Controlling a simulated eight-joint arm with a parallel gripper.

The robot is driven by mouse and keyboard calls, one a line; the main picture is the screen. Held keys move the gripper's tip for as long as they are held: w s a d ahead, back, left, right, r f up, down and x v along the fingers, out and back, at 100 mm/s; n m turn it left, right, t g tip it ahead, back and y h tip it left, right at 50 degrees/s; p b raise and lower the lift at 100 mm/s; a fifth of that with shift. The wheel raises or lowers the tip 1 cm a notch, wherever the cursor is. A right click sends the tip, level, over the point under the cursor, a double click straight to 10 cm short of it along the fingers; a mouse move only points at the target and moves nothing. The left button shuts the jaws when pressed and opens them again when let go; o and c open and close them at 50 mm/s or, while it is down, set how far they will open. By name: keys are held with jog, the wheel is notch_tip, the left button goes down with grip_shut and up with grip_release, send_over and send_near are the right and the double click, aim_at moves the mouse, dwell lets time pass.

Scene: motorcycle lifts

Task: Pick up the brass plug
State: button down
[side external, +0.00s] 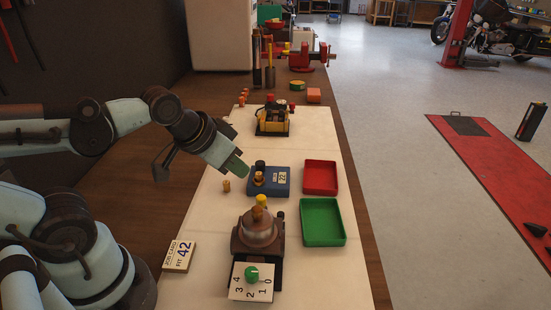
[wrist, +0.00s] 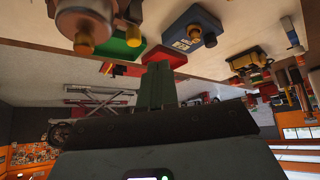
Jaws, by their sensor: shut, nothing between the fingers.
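A small brass-coloured plug (side external: 226,185) stands on the pale mat, left of a blue box. Another brass-coloured piece (side external: 259,178) sits on the blue box (side external: 280,188); I cannot tell for certain which one is the task's plug. My gripper (side external: 240,169) has green fingers, shut and empty, above the mat between the loose plug and the blue box. In the wrist view the green fingers (wrist: 158,88) are together. The blue box (wrist: 180,36) shows there upside down with a brass piece on it (wrist: 195,33). I cannot make out the loose plug there.
A red tray (side external: 334,178) and a green tray (side external: 342,222) lie right of the blue box. A metal pot-shaped fixture (side external: 257,233) with a yellow-topped piece stands nearer. A yellow machine (side external: 272,121) and a red vise (side external: 302,60) are farther back. A job card (side external: 179,256) lies front left.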

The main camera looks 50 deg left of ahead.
jog(key=c, duration=1)
grip_release()
jog(key=m+g, duration=0.5)
jog(key=g, duration=0.2)
send_over(259, 173)
jog(key=f, duration=0.4)
jog(key=shift+s+d+f, duration=0.1)
jog(key=shift+s+f, duration=0.15)
jog(key=shift+s, duration=0.1)
jog(key=shift+w+f, duration=0.15)
jog(key=shift+f, duration=1.15)
jog(key=shift+w+f, duration=0.1)
jog(key=shift+f, duration=1.2)
